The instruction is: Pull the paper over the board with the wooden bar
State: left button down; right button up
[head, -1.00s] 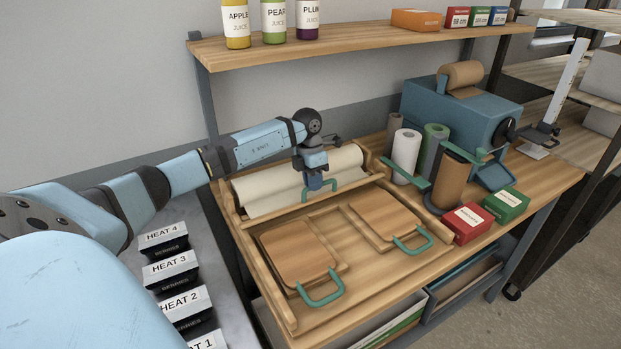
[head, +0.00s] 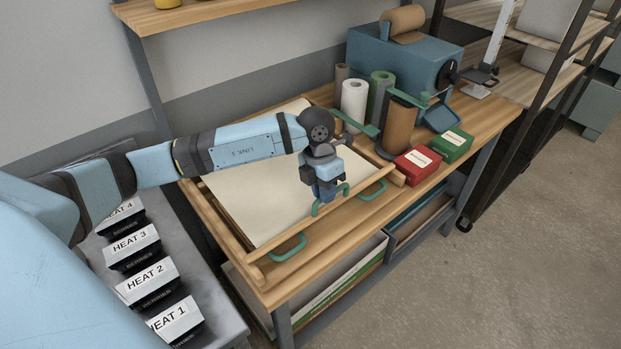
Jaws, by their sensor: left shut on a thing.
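The cream paper (head: 252,192) lies stretched over the board area from the back of the station towards its front edge. The wooden bar (head: 288,233) lies along the paper's front edge, near the front of the wooden frame. My left gripper (head: 328,194) is shut on the bar's green handle, about midway along it. Two other green handles, one at the left (head: 288,249) and one at the right (head: 372,191), stick out in front of the bar. The wooden panels behind them are hidden under the paper. My right gripper is not in view.
Paper rolls (head: 354,104) and a blue machine (head: 398,68) stand at the back right. A red box (head: 417,165) and a green box (head: 451,146) sit near the right end of the bar. Labelled black trays (head: 146,283) stand at the left.

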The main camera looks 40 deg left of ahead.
pick_arm(q)
jog(key=shift+s+d, duration=0.1)
jog(key=shift+d, duration=0.35)
jog(key=c, duration=1.1)
grip_release()
jog(key=shift+r, duration=0.1)
jog(key=a+r, duration=0.1)
jog(key=r, duration=0.3)
jog(key=r+b, duration=0.1)
jog(key=r, duration=0.4)
jog(key=a+r, duration=0.1)
jog(key=r, duration=0.3)
jog(key=shift+w+a+r+b, duration=0.25)
jog(key=shift+w+a+b, duration=0.05)
jog(key=shift+w, duration=0.05)
